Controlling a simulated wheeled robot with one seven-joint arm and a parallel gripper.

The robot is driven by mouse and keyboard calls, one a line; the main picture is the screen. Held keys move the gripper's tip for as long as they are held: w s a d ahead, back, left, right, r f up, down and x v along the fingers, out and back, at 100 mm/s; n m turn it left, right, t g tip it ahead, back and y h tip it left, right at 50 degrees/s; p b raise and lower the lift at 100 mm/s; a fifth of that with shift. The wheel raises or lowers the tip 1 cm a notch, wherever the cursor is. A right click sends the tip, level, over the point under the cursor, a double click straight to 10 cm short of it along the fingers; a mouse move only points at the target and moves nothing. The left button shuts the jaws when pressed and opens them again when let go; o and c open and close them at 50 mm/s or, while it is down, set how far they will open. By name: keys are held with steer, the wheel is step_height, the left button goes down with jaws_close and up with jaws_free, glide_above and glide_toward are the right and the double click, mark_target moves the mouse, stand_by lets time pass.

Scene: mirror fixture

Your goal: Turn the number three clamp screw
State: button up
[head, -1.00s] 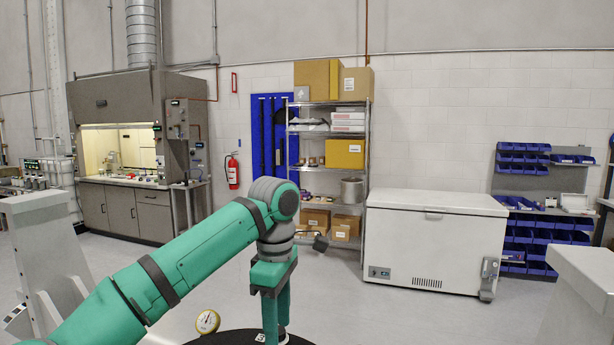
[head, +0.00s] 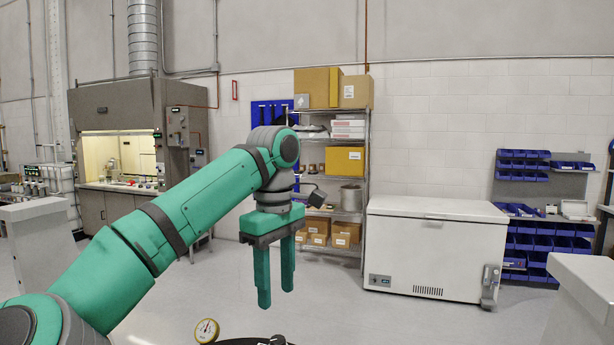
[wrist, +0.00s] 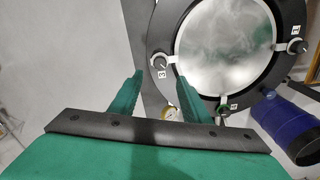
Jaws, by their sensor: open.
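In the wrist view, the number three clamp screw (wrist: 160,61) is a dark round knob on the black ring, beside a white tag marked 3. The mirror (wrist: 222,45) is a bright round disc within that ring. My gripper (wrist: 159,75) is open and empty; its green fingertips appear on either side of the tag, with the knob just beyond them in the picture. The height gap cannot be judged. In the head view my gripper (head: 275,298) points down above the fixture (head: 250,341), of which only the top edge shows at the bottom.
Two other clamp screws sit on the ring: one tagged 4 (wrist: 222,110) and one at the right (wrist: 299,46). A blue cylinder (wrist: 283,125) lies near the ring's lower right. A dial gauge (head: 206,330) stands left of the fixture. A white chest freezer (head: 435,245) stands behind.

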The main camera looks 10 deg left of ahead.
steer(key=s+d+r+n+t+h, duration=0.1)
steer(key=s+d+r+n+h, duration=0.1)
steer(key=d+r+h, duration=0.65)
steer(key=s+r+n+h, duration=0.1)
steer(key=s+r+h, duration=0.2)
steer(key=r, duration=0.3)
steer(key=s+a+r+n+h, duration=0.1)
steer(key=s+r+h, duration=0.3)
steer(key=r+h, duration=0.2)
steer(key=shift+s+a+r+g, duration=0.2)
steer(key=shift+a+r+g, duration=0.1)
steer(key=shift+r, duration=0.4)
